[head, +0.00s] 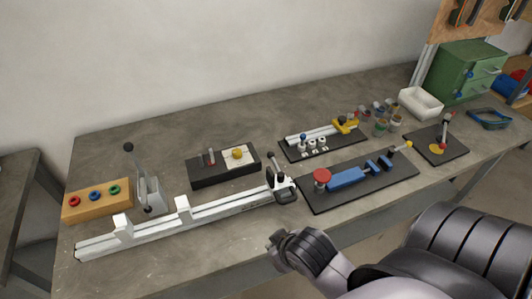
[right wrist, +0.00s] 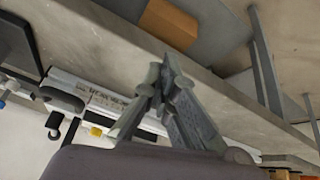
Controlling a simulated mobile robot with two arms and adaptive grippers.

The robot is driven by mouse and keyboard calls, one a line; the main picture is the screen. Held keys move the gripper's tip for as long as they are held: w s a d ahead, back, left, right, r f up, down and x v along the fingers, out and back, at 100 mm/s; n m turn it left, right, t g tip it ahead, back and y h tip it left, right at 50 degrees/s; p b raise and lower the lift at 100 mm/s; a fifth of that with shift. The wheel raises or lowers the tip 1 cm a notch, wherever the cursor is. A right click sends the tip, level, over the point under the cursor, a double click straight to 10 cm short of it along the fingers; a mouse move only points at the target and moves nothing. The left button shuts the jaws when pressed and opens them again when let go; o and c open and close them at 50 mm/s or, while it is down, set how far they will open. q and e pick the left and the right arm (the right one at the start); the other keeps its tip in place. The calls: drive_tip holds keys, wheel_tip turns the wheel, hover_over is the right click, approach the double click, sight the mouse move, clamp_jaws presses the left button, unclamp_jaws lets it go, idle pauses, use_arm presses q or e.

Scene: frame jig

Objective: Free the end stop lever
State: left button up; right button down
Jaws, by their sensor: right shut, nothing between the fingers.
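The end stop (head: 281,183) sits at the right end of the long pale rail (head: 222,206). It has a dark upright lever (head: 275,162) and a dark rounded foot at the front. In the right wrist view, which is turned over, a dark part (right wrist: 62,100) near the rail's end seems to be this foot. My right gripper (head: 276,241) is shut and empty, in front of the table edge and below the end stop in the head picture, apart from it. Its closed fingers (right wrist: 165,85) show in the right wrist view with the rail (right wrist: 105,97) behind them. My left gripper is not in view.
Left on the table are a tall lever clamp (head: 148,190) and an orange button box (head: 97,201). A black box (head: 222,180) stands behind the rail. A black plate with a blue cylinder (head: 347,178) lies close right of the end stop. Bare table shows in front of the rail.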

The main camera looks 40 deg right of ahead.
drive_tip(key=w+r+t, duration=0.1)
drive_tip(key=w, duration=0.1)
drive_tip(key=w+d+r+t, duration=0.1)
drive_tip(key=w, duration=0.2)
drive_tip(key=w+r+t+h, duration=0.1)
drive_tip(key=w, duration=0.1)
drive_tip(key=shift+w+d+m, duration=0.2)
drive_tip(key=shift+d+m, duration=0.1)
drive_tip(key=shift+d, duration=0.05)
drive_tip(key=w+a+r+n+t+y, duration=0.1)
drive_tip(key=w+r+t, duration=0.8)
drive_tip(key=w+r, duration=0.65)
drive_tip(key=a+r+n+g+y, duration=0.7)
drive_tip(key=a+r+n+y, duration=0.45)
drive_tip(key=n+y, duration=0.55)
drive_tip(key=d+f+n+g+h, duration=0.2)
drive_tip(key=d+f+g+h, duration=0.4)
drive_tip(key=f, duration=0.4)
drive_tip(key=s+d+f+m+g+h, duration=0.1)
drive_tip(key=d+m+g+h, duration=0.2)
drive_tip(key=d, duration=1.3)
drive_tip(key=m+h, duration=0.2)
drive_tip(key=h, duration=0.1)
drive_tip(key=shift+s+d+f+g+h, duration=0.15)
drive_tip(key=shift+s+f+g+h, duration=0.15)
drive_tip(key=shift+s+f, duration=0.1)
